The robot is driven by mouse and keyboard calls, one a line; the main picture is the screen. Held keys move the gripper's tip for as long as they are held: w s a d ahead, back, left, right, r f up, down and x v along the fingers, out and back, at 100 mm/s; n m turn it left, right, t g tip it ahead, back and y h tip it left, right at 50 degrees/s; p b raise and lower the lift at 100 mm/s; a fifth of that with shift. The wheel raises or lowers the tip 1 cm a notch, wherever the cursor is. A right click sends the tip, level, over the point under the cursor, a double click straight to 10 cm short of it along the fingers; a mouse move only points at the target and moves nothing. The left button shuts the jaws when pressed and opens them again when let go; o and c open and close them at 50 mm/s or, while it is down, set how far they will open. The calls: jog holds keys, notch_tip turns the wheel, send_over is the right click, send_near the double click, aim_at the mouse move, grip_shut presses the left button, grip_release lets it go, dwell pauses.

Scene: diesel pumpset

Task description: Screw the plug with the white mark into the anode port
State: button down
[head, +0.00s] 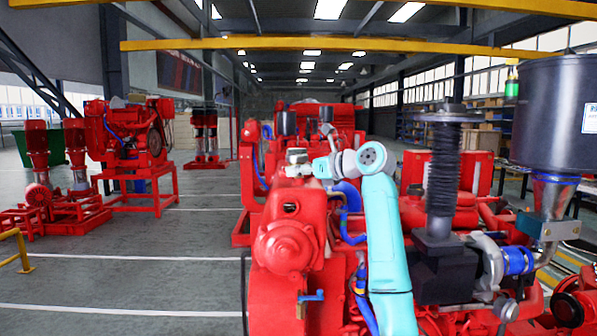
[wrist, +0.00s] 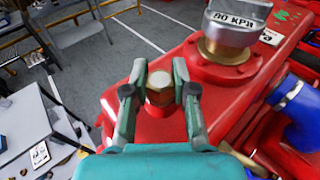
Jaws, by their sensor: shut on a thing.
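In the wrist view my gripper (wrist: 160,90) is shut on a brass hex plug (wrist: 158,80), with one finger on each side of it. The plug stands over the red top of the machine (wrist: 222,106). A red part shows just below the plug between the fingers. The anode port cannot be made out, and I cannot tell whether the plug's thread is in it. In the head view my teal arm reaches over the red engine (head: 285,250), and the plug is too small to tell.
A blue hose (wrist: 300,105) lies at right. A grey table (wrist: 30,125) with small items stands lower at left. Open floor lies left of the engine.

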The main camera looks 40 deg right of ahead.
jog(key=m+h, duration=0.3)
jog(key=h, duration=0.1)
jog(key=shift+w+a+f, duration=0.1)
jog(key=shift+f, duration=0.05)
jog(key=shift+m+h, duration=0.5)
jog(key=shift+h, duration=0.2)
jog(key=c, duration=1.1)
grip_release()
jog(key=shift+o, duration=0.2)
jog(key=shift+d+n+y, duration=0.3)
jog(key=shift+n+y, duration=0.4)
jog(key=shift+y, duration=0.2)
jog(key=n+g+y, duration=0.1)
jog(key=n+y, duration=0.3)
jog(key=y, duration=0.1)
jog(key=shift+a+y, duration=0.1)
jog(key=shift+y, duration=0.2)
jog(key=shift+a+n+g+y, duration=0.1)
jog(key=shift+n+g+y, duration=2.6)
jog(key=shift+n+y, duration=0.6)
